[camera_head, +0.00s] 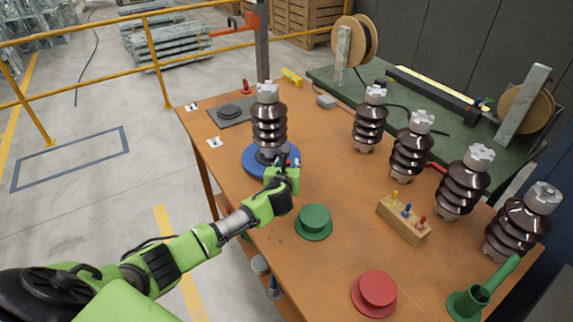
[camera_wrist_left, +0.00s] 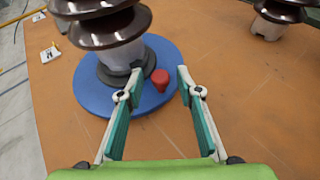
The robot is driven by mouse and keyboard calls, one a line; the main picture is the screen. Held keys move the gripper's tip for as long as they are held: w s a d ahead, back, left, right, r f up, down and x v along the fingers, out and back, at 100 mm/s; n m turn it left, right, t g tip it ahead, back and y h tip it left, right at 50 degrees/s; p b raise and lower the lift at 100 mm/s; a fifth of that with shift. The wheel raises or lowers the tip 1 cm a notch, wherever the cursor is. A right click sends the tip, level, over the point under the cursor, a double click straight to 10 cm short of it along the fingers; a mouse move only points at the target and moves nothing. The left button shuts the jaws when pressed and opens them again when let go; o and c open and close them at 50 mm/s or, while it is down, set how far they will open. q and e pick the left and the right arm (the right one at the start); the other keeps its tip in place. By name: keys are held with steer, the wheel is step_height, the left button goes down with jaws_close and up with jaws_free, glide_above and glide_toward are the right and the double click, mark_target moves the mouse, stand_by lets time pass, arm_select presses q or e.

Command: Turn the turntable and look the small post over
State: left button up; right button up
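The blue turntable (camera_head: 256,164) lies flat near the left edge of the orange table; it also shows in the wrist view (camera_wrist_left: 90,95). The small post (camera_head: 269,128), a brown ribbed insulator with a pale castellated top and grey foot, stands upright on its dark hub. In the wrist view the post's top (camera_wrist_left: 100,25) is cut off. A red knob (camera_wrist_left: 161,78) stands on the turntable's near side. My left gripper (camera_head: 288,163) is open; in the wrist view its fingertips (camera_wrist_left: 159,80) are apart, one on each side of the knob, contact unclear. My right gripper is not in view.
Several larger insulators (camera_head: 411,152) stand in a row at the right. A green hat-shaped piece (camera_head: 314,219), a red one (camera_head: 376,288) and a wooden block with coloured pegs (camera_head: 403,221) occupy the nearer table. A grey plate (camera_head: 230,116) lies behind the turntable. The table's middle is clear.

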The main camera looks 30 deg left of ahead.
arm_select(q)
steer(key=shift+c, duration=1.2)
steer(key=c, duration=0.7)
jaws_close()
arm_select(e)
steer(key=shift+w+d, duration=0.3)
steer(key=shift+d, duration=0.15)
arm_select(q)
steer(key=shift+w+d, duration=0.1)
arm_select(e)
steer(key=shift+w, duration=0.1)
